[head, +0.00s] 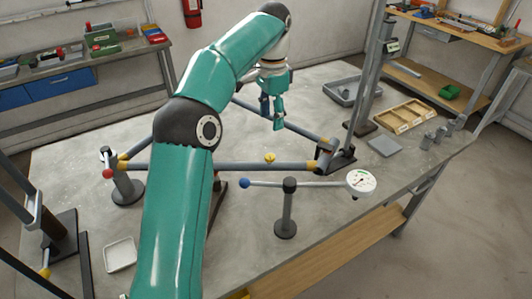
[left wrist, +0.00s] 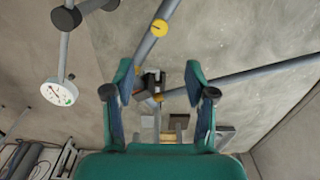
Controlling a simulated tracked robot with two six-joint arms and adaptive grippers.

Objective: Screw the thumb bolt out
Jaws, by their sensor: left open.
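A yellow round knob (head: 270,157), which looks like the thumb bolt, sits at the far side of the frame's front tube (head: 225,166). In the left wrist view, this yellow knob (left wrist: 160,27) shows a dark slot and lies beyond the fingers, touching none of them. My left gripper (head: 277,124) hangs fingers down above the frame, behind the knob. In the left wrist view my left gripper (left wrist: 159,92) has its two fingers wide apart with nothing held. Between them, further off, is a dark corner clamp (left wrist: 150,84). My right gripper is not in view.
A post (head: 287,210) with a crossbar, a blue ball (head: 244,183) and a white dial (head: 361,182) stands in front of the frame. A wooden tray (head: 404,116), a grey bin (head: 352,91) and a tall upright are at the right. A white dish (head: 120,254) lies front left.

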